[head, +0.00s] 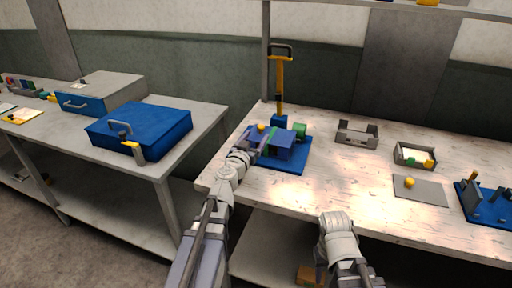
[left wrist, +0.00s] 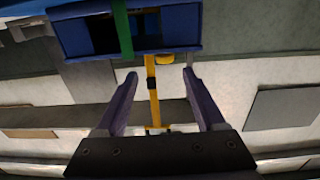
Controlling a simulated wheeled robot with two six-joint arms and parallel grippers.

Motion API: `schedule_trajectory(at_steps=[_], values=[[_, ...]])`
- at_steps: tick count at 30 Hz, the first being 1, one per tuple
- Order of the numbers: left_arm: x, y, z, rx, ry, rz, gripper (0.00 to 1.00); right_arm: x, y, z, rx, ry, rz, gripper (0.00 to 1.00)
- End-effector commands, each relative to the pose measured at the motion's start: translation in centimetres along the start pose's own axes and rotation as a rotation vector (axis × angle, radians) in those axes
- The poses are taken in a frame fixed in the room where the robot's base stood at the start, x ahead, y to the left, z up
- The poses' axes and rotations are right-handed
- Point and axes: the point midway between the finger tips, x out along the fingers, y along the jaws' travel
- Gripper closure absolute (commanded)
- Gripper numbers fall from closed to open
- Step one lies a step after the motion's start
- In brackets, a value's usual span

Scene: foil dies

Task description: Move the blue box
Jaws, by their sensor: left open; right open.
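A blue box (head: 284,146) with a green strip (head: 268,145) along its side stands on a blue base (head: 295,167) at the left of the wooden table. In the left wrist view the blue box (left wrist: 184,28) is at the top, with the green strip (left wrist: 122,30) across its open-looking face. My left gripper (head: 263,138) is beside the box's left side in the head view. Its fingers (left wrist: 160,82) are spread with nothing held between them. A yellow post shows behind the gap. My right wrist is low at the table's front edge; its fingers are hidden.
A yellow post with a handle (head: 280,88) stands behind the blue base. Grey trays (head: 356,134), a grey plate (head: 420,190) and a blue fixture (head: 488,205) are to the right. A blue case (head: 150,124) lies on the left bench. The table's front middle is clear.

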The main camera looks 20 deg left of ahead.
Motion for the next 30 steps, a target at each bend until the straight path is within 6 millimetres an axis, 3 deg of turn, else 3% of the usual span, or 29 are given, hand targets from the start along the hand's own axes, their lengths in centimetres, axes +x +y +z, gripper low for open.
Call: schedule_trajectory(at_steps=[4,17,23,30], values=[[0.0,-0.8,0.1,-0.001,0.005,-0.024,0.29,0.2,0.0,0.0,0.000,0.000,0.000,0.53],[0.4,-0.8,0.1,-0.001,0.005,-0.022,0.29,0.2,0.0,0.0,0.000,0.000,0.000,0.53],[2.2,-0.8,0.1,-0.001,0.005,-0.020,0.29,0.2,0.0,0.0,0.000,0.000,0.000,0.53],[5.8,-0.9,0.1,-0.001,0.005,-0.021,0.29,0.2,0.0,0.0,0.000,0.000,0.000,0.53]])
